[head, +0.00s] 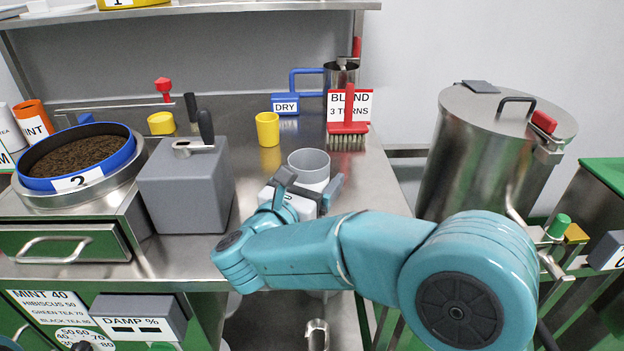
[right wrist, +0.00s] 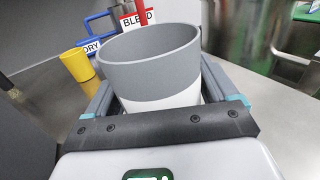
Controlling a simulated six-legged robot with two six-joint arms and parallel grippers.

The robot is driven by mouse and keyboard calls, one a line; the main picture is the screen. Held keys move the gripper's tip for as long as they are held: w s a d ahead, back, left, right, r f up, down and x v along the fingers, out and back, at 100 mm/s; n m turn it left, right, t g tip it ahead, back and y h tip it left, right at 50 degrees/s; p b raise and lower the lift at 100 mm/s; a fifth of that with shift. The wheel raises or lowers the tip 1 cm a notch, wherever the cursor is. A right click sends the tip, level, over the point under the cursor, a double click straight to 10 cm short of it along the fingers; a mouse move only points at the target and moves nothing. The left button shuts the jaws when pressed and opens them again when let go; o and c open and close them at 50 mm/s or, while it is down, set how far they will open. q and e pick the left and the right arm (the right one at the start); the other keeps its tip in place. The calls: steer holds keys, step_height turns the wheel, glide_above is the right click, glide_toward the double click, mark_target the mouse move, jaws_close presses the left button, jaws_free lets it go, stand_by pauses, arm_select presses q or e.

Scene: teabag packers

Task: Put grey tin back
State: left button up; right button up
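The grey tin (head: 310,165) is an open-topped cup, grey above and white below, upright near the middle of the steel counter in the head view. In the right wrist view the tin (right wrist: 150,70) fills the middle and looks empty as far as its inside shows. My right gripper (head: 312,188) has one finger on each side of the tin, and both fingers appear to touch its wall. In the right wrist view the gripper (right wrist: 165,95) is closed around it. Whether the tin's base rests on the counter is hidden. My left gripper is not in view.
A grey block (head: 185,190) with a black handle stands left of the tin. Behind are a yellow cup (head: 268,129), a DRY sign (head: 286,104), a red brush (head: 348,125) and a BLEND sign (head: 362,105). A large steel drum (head: 480,150) stands right, beyond the counter edge.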

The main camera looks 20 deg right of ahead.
steer(key=shift+o, duration=0.5)
steer(key=shift+r+p, duration=0.3)
steer(key=shift+p, duration=0.15)
steer(key=b+v, duration=0.1)
steer(key=v, duration=1.1)
